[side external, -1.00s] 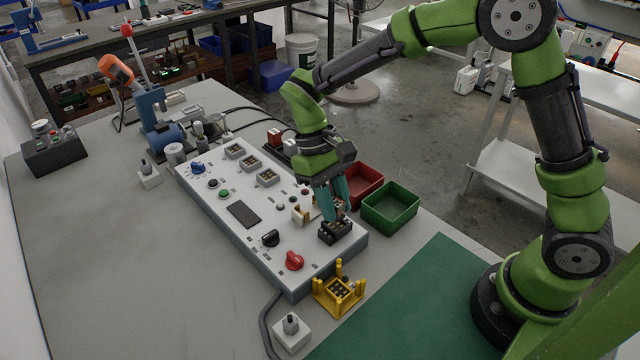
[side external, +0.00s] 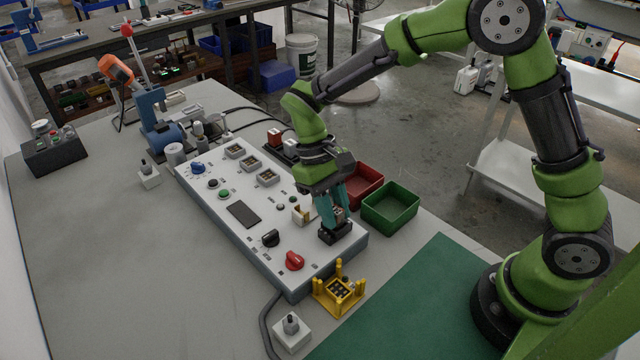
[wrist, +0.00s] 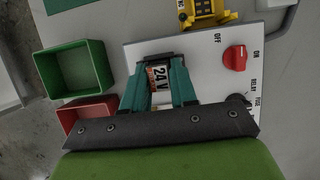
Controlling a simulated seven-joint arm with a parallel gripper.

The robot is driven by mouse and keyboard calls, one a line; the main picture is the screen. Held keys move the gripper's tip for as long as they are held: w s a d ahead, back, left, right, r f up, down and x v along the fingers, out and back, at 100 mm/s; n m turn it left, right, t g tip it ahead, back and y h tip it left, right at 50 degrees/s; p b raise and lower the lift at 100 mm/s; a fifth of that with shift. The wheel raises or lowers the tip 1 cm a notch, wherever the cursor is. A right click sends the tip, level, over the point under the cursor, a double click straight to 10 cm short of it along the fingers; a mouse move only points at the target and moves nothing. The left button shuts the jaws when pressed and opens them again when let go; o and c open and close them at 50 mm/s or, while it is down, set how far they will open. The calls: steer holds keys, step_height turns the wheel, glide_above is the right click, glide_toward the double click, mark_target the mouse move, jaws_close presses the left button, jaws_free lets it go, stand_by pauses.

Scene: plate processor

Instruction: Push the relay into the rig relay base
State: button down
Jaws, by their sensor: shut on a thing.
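The relay (wrist: 161,79), a small block with a "24 V" label, is between the fingers of my gripper (wrist: 159,72) in the wrist view. In the side view my gripper (side external: 335,209) is shut on it, fingers pointing down, right over the black relay base (side external: 335,233) at the right end of the white rig panel (side external: 228,208). The relay (side external: 339,214) looks upright there and mostly hidden by the fingers. Its lower end meets the base's top in the picture; I cannot tell how deep it sits.
A red knob (side external: 294,260) and a black knob (side external: 270,238) stand on the panel left of the base. A yellow fixture (side external: 338,290) is in front. A red bin (side external: 364,188) and a green bin (side external: 391,208) are behind right. A green mat (side external: 420,290) lies clear.

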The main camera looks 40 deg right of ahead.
steer(key=c, duration=0.8)
jaws_free()
steer(key=shift+f, duration=0.1)
